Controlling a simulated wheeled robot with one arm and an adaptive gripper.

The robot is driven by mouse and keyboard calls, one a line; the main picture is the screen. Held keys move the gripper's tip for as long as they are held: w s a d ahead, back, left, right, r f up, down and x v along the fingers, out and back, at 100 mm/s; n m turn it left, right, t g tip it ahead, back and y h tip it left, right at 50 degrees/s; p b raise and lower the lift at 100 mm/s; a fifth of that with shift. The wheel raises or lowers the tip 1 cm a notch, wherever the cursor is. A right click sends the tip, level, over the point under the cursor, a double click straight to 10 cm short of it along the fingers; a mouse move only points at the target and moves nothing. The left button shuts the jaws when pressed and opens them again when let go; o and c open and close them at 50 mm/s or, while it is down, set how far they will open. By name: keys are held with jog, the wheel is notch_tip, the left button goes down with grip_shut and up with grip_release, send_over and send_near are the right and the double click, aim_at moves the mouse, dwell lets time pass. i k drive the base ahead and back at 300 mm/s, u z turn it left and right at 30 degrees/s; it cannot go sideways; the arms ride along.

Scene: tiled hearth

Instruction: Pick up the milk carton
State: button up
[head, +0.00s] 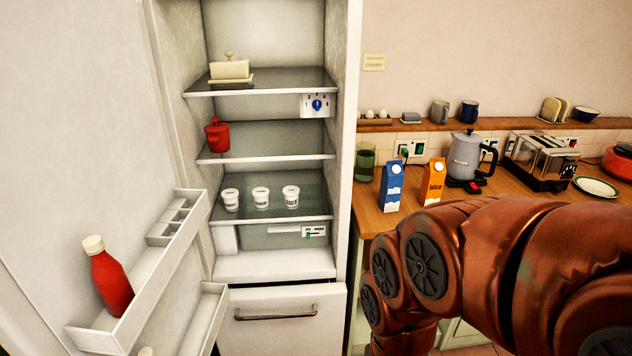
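The milk carton (391,189) is blue with a white "milk" label. It stands upright on the wooden counter just right of the fridge, near the counter's front-left part. An orange juice carton (434,182) stands upright close to its right, with a small gap between them. My copper-coloured arm reaches across the lower right, in front of the counter. Its end bends down out of the picture, so my gripper is not visible.
The open fridge (348,160) has several shelves with a butter dish (230,70), a red pot (217,135) and small tubs. A red bottle (111,282) sits in its door. A green glass (365,163), kettle (465,155) and toaster (541,162) stand around the cartons.

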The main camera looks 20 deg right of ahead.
aim_at(392, 175)
jog(key=z, duration=0.8)
jog(key=i, duration=0.4)
jog(key=u, duration=1.1)
jog(key=i, duration=0.5)
jog(key=z, duration=0.05)
